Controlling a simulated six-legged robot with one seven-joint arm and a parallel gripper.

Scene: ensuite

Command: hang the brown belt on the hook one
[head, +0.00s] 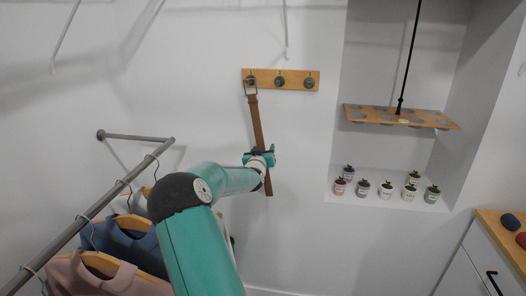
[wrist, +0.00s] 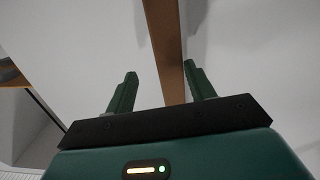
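The brown belt (head: 257,122) hangs against the white wall below the wooden hook rack (head: 295,75). Its metal buckle (head: 250,88) is at the leftmost hook (head: 250,79) and appears to be looped over it. The strap runs down at a slight tilt, its lower end to the right. My gripper (head: 270,156) is at the lower half of the strap. In the wrist view, my gripper (wrist: 160,76) has its fingers spread, with the belt (wrist: 166,45) passing between them, closer to the right finger. A gap shows on the left; contact on the right is unclear.
A rail (head: 95,212) with clothes on hangers is at the left. On the right, an alcove holds a hanging wooden shelf (head: 420,118) and several small potted plants (head: 386,189). A cabinet (head: 490,255) stands at lower right. The wall right of the belt is clear.

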